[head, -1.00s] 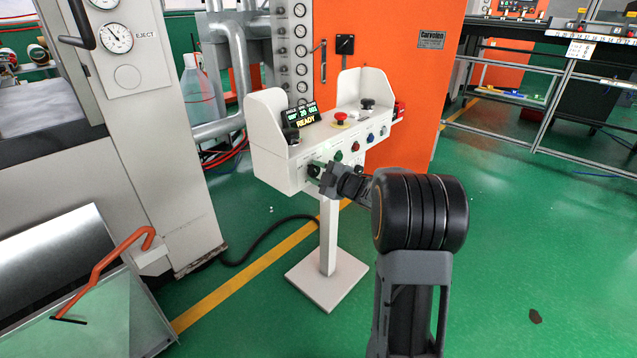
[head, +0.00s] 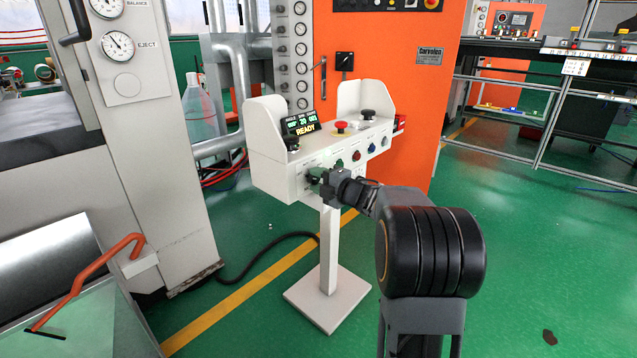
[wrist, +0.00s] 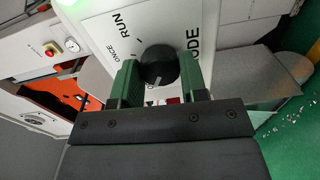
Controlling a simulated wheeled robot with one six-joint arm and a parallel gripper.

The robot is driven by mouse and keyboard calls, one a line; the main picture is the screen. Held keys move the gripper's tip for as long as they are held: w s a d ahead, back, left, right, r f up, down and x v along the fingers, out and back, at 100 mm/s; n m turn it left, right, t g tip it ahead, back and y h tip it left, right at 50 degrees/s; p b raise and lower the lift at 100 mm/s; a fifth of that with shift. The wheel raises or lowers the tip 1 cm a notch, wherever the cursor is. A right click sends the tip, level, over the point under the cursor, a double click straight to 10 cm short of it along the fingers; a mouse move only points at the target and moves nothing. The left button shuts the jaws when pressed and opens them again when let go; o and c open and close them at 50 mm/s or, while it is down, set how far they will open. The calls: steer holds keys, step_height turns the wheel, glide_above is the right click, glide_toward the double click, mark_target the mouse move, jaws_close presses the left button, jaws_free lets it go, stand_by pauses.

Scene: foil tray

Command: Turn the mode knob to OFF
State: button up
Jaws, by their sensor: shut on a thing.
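The mode knob (wrist: 158,60) is a round black knob on the white panel of the control console (head: 275,178). In the wrist view, the green fingers of my gripper (wrist: 160,72) stand on either side of it, shut on it. The labels ONCE, RUN and part of MODE show around the knob; no OFF label is visible, and my gripper covers the panel below. A pale mark shows on the knob's lower part, but its exact setting is hard to read. In the head view, my gripper (head: 322,180) is at the panel's left end and hides the knob.
Green, red and blue buttons (head: 357,154) line the panel right of my gripper. A red mushroom button (head: 340,126) and black knobs sit on top, beside a lit display (head: 302,124) reading READY. An orange cabinet (head: 395,100) stands behind.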

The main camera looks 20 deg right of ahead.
stand_by(0.3)
steer(key=o, duration=0.9)
steer(key=shift+p+v, duration=1.65)
steer(key=shift+v, duration=5.25)
